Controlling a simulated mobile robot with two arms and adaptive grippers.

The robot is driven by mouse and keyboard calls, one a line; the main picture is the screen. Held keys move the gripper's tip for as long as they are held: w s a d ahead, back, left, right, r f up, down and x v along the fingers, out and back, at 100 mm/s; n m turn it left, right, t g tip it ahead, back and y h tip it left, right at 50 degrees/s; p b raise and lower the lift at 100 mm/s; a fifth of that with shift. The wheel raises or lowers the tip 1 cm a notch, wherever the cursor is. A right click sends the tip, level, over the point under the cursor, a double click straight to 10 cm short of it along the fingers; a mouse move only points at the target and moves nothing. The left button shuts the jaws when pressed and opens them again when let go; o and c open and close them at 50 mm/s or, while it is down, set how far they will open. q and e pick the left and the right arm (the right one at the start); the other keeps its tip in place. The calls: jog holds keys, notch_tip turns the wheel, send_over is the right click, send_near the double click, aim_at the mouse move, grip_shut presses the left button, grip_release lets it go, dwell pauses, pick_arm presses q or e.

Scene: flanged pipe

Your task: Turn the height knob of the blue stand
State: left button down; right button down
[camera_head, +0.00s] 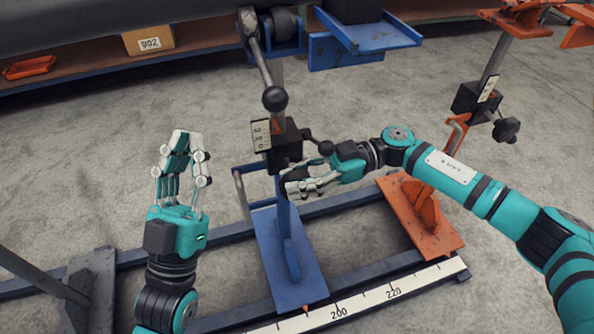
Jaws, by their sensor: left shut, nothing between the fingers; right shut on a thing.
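The blue stand (281,226) rises from its blue base plate (272,258) in the middle of the head view. A black block (286,137) with a white scale sits on its column. The fingers hide most of the knob.
A lever with a black ball (275,99) hangs above the block. An orange stand (432,214) with its own black knob (506,130) stands to the right. Blue rails and a white ruler (365,298) run along the floor. A box (148,41) lies on the back shelf.

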jog(key=c, duration=1)
grip_release()
jog(key=shift+c, duration=0.2)
jog(key=shift+d, duration=0.1)
jog(key=v, duration=1.2)
